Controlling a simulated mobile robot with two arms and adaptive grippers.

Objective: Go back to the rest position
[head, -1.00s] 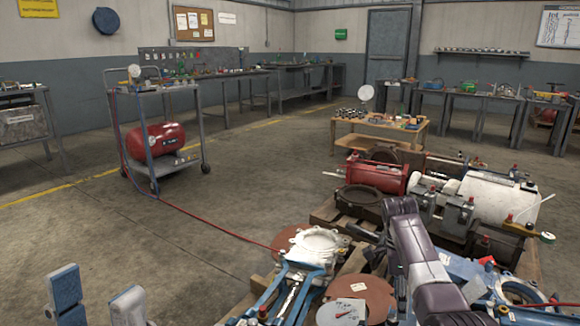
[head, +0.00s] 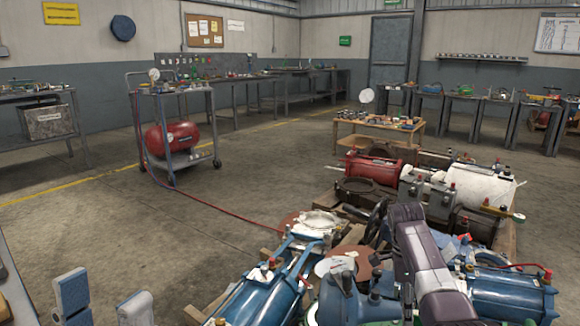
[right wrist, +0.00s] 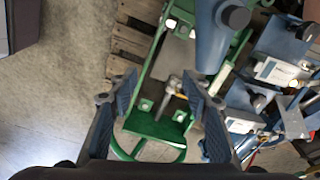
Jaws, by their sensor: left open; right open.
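My left gripper (head: 104,300) is open and empty at the lower left of the head view, over bare floor. My right arm reaches in at the lower right of the head view, over the loaded pallets, and its gripper cannot be made out there. In the right wrist view my right gripper (right wrist: 160,98) is open, its two fingers spread with nothing between the tips. Below it is a green metal frame (right wrist: 155,128) with a grey rod, apart from the fingers as far as I can tell. No rest position is marked.
Blue cylinders (head: 262,297), a red cylinder (head: 372,168) and a white cylinder (head: 460,185) crowd the pallets. A cart with a red tank (head: 172,138) stands at the left, its red hose (head: 235,215) crossing the floor. Open floor (head: 120,220) lies at centre left.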

